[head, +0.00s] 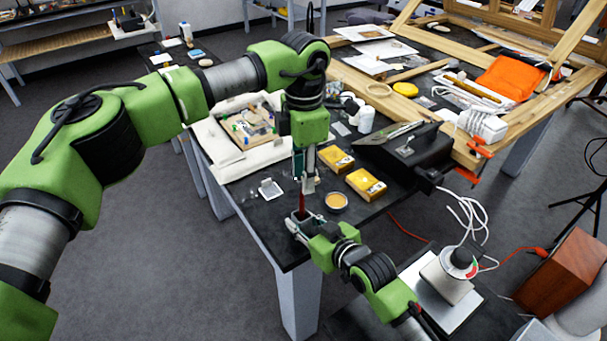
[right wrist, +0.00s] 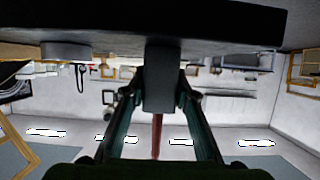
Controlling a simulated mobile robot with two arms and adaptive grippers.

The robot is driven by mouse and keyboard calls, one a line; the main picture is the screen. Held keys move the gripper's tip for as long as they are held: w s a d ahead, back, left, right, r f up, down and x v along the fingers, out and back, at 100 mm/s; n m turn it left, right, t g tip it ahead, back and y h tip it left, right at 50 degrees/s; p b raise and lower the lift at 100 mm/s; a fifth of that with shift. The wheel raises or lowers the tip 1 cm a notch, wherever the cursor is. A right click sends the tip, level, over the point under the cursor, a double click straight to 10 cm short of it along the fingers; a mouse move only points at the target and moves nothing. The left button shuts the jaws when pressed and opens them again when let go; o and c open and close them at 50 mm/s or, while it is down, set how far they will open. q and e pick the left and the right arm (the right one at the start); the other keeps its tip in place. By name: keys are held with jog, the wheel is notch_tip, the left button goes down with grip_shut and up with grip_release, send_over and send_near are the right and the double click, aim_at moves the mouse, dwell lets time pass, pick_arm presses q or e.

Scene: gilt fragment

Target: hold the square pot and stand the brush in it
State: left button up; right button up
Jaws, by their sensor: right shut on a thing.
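The square pot (right wrist: 163,78) is a dark grey block-like shape between the fingers of my right gripper (right wrist: 163,98) in the right wrist view, where the scene appears upside down. My right gripper (head: 304,224) is shut on it at the table's near corner in the head view. The brush (head: 301,202) has a dark red handle and stands roughly upright at the pot; the handle also shows in the right wrist view (right wrist: 157,135). My left gripper (head: 304,184) points down from above, its fingertips close around the top of the brush. The brush's lower end is hidden.
Two yellow boxes (head: 365,184) and a round tin with orange contents (head: 336,201) stand close by on the dark table (head: 262,225). A small white tray (head: 270,188) lies to the left. A black case (head: 405,150) and a wooden frame (head: 400,88) fill the back right.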

dwell(0.3)
jog(key=o, duration=1.1)
jog(key=shift+o, duration=0.2)
jog(key=shift+s+d, duration=0.1)
jog(key=v, duration=1.1)
jog(key=shift+s+d, duration=0.2)
jog(key=shift+s, duration=0.1)
